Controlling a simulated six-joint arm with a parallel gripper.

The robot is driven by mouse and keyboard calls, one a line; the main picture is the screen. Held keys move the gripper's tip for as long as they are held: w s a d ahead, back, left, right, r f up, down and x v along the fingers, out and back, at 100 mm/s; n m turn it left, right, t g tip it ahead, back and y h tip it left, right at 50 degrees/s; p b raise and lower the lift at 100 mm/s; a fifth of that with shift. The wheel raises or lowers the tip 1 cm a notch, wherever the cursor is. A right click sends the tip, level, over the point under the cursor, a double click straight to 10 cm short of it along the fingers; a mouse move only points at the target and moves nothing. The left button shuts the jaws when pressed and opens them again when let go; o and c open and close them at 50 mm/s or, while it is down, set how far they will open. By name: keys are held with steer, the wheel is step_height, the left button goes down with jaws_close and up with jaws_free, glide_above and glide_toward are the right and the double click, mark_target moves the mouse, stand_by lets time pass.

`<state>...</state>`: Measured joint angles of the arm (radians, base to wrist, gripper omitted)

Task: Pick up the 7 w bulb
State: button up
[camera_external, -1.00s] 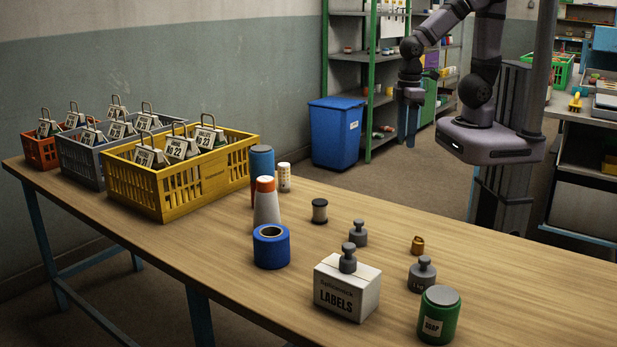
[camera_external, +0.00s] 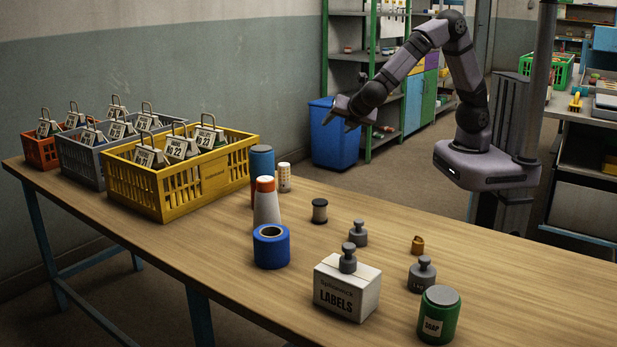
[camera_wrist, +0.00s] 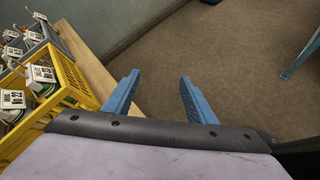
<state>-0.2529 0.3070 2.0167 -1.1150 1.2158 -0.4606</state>
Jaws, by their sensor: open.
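I cannot make out a 7 w bulb in either view. Some tags seem to read "No 22"; most are too small to read. My gripper (camera_external: 338,122) is open and empty, in the air behind the table and to the right of the crates. In the wrist view, its blue fingers (camera_wrist: 159,85) are spread over bare floor, with the yellow crate (camera_wrist: 66,70) to their left.
On the table (camera_external: 500,262) stand a blue tape roll (camera_external: 271,247), an orange-capped cone (camera_external: 266,203), a blue cylinder (camera_external: 262,162), a labels box (camera_external: 346,290) with a grey weight on top, and a green soap tin (camera_external: 438,315). A blue bin (camera_external: 334,140) stands behind.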

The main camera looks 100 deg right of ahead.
steer(key=w+a+n+t+h+b, duration=0.25)
steer(key=w+n+t, duration=0.2)
steer(key=w, duration=0.35)
steer(key=n+t+b, duration=0.1)
steer(key=n+t, duration=0.4)
steer(key=n, duration=0.1)
glide_above(289, 177)
steer(key=a, duration=0.2)
steer(key=shift+g, duration=0.35)
steer(key=f, duration=1.3)
steer(key=shift+s+d+f, duration=0.35)
steer(key=shift+s, duration=0.05)
steer(key=shift+p+x, duration=0.9)
steer(key=shift+x, duration=2.8)
steer(key=c, duration=1.1)
